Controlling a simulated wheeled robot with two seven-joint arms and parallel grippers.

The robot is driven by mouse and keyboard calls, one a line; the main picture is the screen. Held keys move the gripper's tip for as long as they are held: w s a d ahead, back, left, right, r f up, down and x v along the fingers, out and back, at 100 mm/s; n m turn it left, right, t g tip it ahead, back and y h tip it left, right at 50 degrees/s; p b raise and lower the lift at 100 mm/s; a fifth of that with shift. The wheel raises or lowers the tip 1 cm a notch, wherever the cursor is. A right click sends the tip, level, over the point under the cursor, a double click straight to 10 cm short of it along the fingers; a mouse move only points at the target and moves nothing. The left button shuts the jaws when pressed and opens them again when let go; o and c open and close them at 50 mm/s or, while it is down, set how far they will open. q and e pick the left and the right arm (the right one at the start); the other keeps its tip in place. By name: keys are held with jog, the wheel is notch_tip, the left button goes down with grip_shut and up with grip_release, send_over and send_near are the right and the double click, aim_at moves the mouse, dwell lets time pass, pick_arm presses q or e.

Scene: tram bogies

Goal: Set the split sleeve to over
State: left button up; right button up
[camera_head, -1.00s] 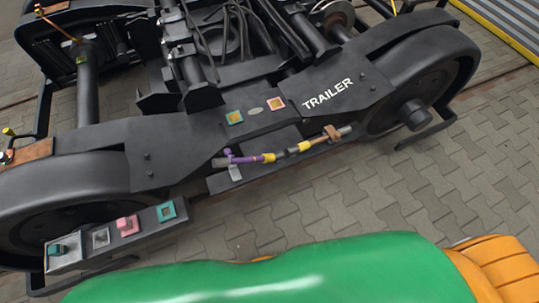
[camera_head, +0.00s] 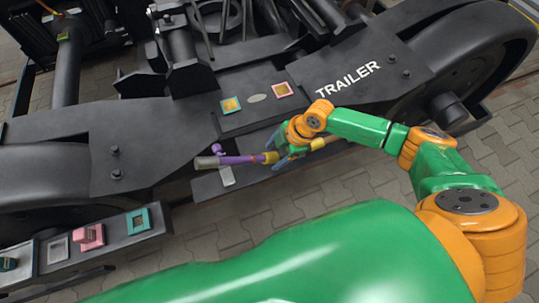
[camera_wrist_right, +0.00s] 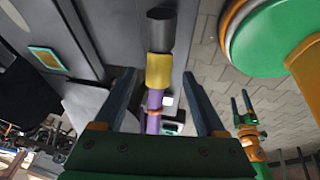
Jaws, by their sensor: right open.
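A pipe line runs along the frame below the TRAILER lettering. In the head view it has a grey end (camera_head: 206,162), a purple section (camera_head: 240,160) with a small purple knob, and a yellow band (camera_head: 271,157). I cannot tell which part is the split sleeve. My right gripper (camera_head: 288,158) is over the line beside the yellow band and hides part of it. In the wrist view its open fingers (camera_wrist_right: 158,100) stand either side of the purple section (camera_wrist_right: 153,103), below the yellow band (camera_wrist_right: 159,71) and a dark cylinder (camera_wrist_right: 160,30). My left gripper (camera_wrist_right: 241,104) shows small there, fingers apart.
A lower left bar (camera_head: 110,234) carries several coloured squares. A pale tag (camera_head: 227,176) is below the purple section. Paving (camera_head: 250,215) lies in front.

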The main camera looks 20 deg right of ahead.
jog(key=shift+x, duration=1.1)
jog(key=shift+w+d, duration=0.1)
grip_shut()
dwell(0.4)
